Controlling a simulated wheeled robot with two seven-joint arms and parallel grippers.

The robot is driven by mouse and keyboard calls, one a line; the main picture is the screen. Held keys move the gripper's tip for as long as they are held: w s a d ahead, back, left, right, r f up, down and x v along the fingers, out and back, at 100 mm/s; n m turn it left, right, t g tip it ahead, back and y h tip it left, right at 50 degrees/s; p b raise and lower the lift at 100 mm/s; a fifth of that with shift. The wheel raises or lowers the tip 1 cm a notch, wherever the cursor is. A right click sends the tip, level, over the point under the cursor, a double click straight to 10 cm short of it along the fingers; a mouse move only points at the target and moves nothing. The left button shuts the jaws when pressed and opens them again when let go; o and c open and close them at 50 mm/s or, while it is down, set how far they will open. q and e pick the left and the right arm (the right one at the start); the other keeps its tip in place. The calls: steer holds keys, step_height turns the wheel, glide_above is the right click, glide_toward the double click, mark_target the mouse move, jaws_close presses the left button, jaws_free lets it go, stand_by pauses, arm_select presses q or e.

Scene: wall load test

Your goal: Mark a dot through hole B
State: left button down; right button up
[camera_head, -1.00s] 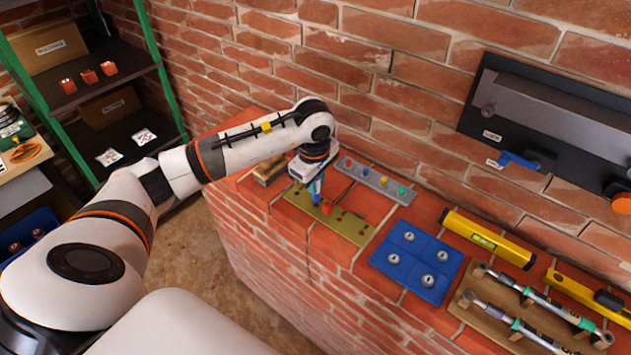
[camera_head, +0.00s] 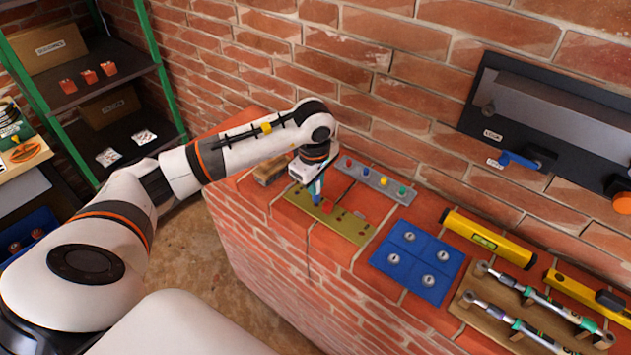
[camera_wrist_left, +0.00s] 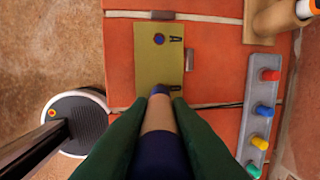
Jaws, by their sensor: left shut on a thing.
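The olive-yellow template plate (camera_head: 345,226) lies flat on the brick wall top. In the left wrist view the plate (camera_wrist_left: 142,62) shows a letter A beside a hole with blue in it (camera_wrist_left: 158,39). My left gripper (camera_head: 311,178) is above the plate, shut on a marker (camera_head: 317,191) with a blue tip. In the wrist view the marker (camera_wrist_left: 158,118) has a tan and dark blue body, and its tip is beside a second letter, partly seen. The tip covers the hole there; I cannot tell whether it touches. My right gripper is not in view.
A grey strip with coloured pegs (camera_head: 376,180) lies behind the plate, and a wooden block (camera_head: 270,170) to its left. A blue tray (camera_head: 416,262), a yellow level (camera_head: 488,240) and a wooden rack of wrenches (camera_head: 483,313) are to the right. The brick back wall rises close behind.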

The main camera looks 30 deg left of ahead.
arm_select(q)
steer(key=shift+f+b, duration=0.3)
steer(key=shift+r, duration=0.2)
stand_by(0.4)
steer(key=shift+r+p, duration=1.75)
steer(key=shift+r, duration=1.1)
